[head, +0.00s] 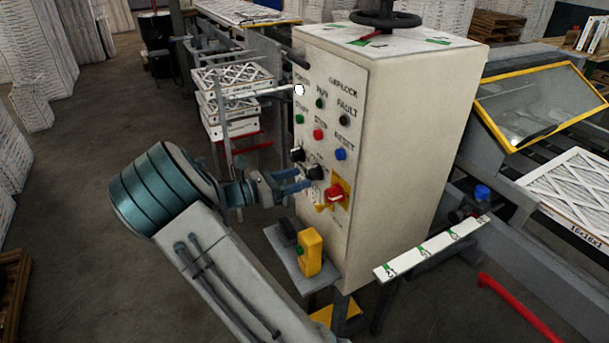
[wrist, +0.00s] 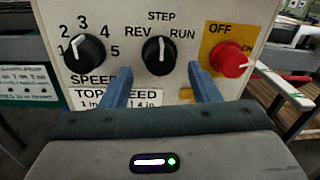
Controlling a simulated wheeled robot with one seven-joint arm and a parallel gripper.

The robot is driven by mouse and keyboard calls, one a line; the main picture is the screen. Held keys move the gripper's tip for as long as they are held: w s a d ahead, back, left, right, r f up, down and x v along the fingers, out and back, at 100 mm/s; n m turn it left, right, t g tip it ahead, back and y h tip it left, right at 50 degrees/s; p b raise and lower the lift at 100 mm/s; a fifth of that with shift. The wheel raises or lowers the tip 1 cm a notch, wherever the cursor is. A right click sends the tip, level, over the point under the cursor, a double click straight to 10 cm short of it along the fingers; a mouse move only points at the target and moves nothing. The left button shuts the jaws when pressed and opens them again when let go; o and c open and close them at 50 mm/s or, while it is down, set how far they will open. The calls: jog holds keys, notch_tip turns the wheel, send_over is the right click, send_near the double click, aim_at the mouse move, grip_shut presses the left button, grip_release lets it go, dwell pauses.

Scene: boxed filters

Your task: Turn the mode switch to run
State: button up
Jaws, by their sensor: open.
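The mode switch (wrist: 158,57) is a black round knob with a white pointer line, marked REV, STEP and RUN. Its pointer stands about straight up, at STEP. In the head view the mode switch (head: 315,172) is on the front of the cream control cabinet (head: 420,130). My gripper (wrist: 157,72) is open, with one blue finger on each side of the knob's lower part in the wrist view. I cannot tell whether the fingers touch it. In the head view my gripper (head: 304,179) reaches the panel at the knob.
The black speed knob (wrist: 84,52) is left of the mode switch, and the red OFF/ON switch (wrist: 230,62) on a yellow plate is right of it. Below, a yellow box (head: 309,252) stands on a small shelf. Coloured buttons sit above.

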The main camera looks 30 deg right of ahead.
aim_at(307, 175)
jog(key=shift+d, duration=1.55)
jog(key=shift+c, duration=0.2)
jog(key=c, duration=0.9)
jog(key=shift+m, duration=0.3)
jog(key=m+b, duration=0.2)
jog(key=m, duration=0.2)
jog(key=shift+f, duration=0.1)
jog(key=shift+m+b, duration=1)
jog(key=shift+m, duration=1)
jog(key=shift+y, duration=0.3)
